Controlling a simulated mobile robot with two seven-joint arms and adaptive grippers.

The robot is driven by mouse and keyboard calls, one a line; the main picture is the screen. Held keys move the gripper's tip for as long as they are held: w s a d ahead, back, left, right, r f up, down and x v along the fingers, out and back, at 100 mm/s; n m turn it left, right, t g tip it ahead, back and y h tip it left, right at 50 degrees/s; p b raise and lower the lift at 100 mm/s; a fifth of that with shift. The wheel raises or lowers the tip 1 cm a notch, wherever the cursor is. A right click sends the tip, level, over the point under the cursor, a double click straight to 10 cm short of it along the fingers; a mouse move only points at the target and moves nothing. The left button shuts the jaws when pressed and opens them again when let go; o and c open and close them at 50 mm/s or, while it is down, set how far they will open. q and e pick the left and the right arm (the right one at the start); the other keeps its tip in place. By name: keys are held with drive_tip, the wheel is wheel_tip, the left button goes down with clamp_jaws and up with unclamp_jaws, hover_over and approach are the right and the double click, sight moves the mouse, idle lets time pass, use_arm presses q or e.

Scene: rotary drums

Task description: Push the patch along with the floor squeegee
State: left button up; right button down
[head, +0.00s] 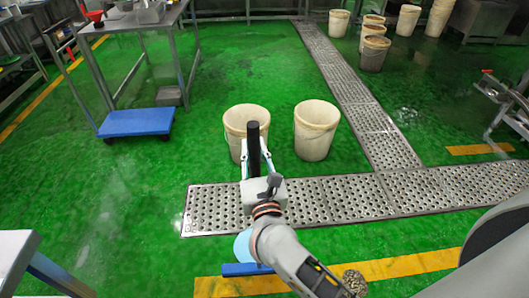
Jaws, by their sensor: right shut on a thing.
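The floor squeegee shows in the head view as a black upright handle (253,140) and, lower down, a blue bar (240,270) low over the green floor, partly behind my arm. My right gripper (257,172) is shut on the squeegee's handle, its fingers around the black grip. A light-blue rounded patch (242,246) shows just beyond the blue bar; my right arm covers its right side. Whether the bar touches the patch I cannot tell. My left gripper is not in view.
Two cream buckets (316,131) (240,118) stand just beyond a perforated metal drain cover (335,197). A blue platform trolley (136,122) and a steel table (130,17) stand at the left. More buckets (373,53) stand at the back right. Open green floor lies left.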

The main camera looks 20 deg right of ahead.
sight(252, 172)
drive_tip(key=shift+w+a+r, duration=0.1)
drive_tip(key=shift+a, duration=0.2)
drive_tip(key=shift+a+f, duration=0.1)
drive_tip(key=shift+f, duration=0.1)
wheel_tip(252, 172, down, 5)
drive_tip(key=b, duration=0.4)
drive_tip(key=shift+f+b, duration=0.1)
drive_tip(key=shift+b, duration=0.25)
drive_tip(key=shift+f+b, duration=0.65)
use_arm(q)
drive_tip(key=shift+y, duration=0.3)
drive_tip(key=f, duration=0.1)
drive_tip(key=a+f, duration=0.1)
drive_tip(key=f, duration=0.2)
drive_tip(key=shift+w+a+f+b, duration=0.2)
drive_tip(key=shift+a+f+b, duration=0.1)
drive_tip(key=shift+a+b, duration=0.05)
use_arm(e)
drive_tip(key=shift+f, duration=0.3)
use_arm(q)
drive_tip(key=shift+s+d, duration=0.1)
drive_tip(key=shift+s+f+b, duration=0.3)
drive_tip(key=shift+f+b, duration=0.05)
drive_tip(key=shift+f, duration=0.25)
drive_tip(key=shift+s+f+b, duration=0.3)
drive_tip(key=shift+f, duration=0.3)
use_arm(e)
drive_tip(key=shift+f, duration=0.75)
